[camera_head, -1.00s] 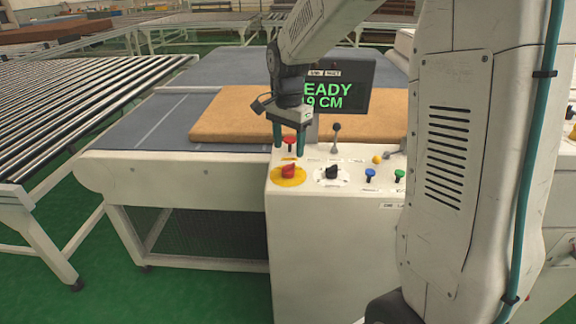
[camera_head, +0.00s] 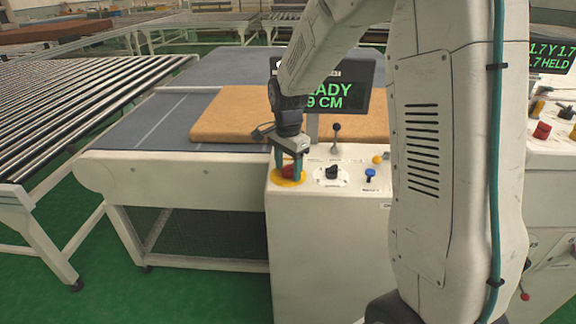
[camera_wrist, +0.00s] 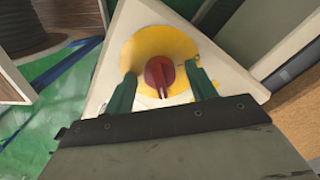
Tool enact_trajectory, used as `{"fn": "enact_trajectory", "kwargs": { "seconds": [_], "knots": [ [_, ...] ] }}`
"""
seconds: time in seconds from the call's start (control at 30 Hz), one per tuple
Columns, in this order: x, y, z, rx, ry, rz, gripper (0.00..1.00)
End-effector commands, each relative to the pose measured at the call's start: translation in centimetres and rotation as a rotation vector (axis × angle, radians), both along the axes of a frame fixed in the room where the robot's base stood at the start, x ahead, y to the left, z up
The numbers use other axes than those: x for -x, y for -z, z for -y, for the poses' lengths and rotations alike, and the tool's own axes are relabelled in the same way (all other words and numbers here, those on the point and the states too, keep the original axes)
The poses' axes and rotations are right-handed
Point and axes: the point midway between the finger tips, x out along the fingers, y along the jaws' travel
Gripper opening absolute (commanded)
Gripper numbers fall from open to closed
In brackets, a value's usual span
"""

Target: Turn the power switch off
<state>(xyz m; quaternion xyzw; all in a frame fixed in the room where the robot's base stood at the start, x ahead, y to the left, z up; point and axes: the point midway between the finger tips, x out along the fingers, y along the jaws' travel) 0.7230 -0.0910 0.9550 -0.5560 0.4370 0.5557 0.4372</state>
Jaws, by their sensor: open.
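The power switch is a red rotary knob (camera_wrist: 160,75) on a round yellow plate (camera_wrist: 143,46), at the left front corner of the white control panel (camera_head: 310,185). In the head view the red knob (camera_head: 288,171) sits between the fingers, partly hidden by them. My gripper (camera_wrist: 160,88) is open, with one green finger on each side of the knob. I see gaps between the fingers and the knob in the wrist view. The knob's ridge points toward the gripper in that view.
A black selector (camera_head: 332,172), a blue button (camera_head: 370,174), a yellow button (camera_head: 377,160) and a black-topped lever (camera_head: 336,138) stand right of the knob. A screen (camera_head: 345,88) rises behind. A brown mattress (camera_head: 225,115) lies on the conveyor behind.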

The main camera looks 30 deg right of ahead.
Motion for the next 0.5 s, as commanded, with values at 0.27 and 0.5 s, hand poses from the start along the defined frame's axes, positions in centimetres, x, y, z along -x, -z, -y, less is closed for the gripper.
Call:
{"fn": "enact_trajectory", "kwargs": {
  "seconds": [0.27,0.5],
  "knots": [
    [0.00,-0.03,0.00,0.000,0.000,0.000,0.11],
    [-0.01,-0.05,0.00,0.000,-0.013,0.000,0.12]
  ]
}}
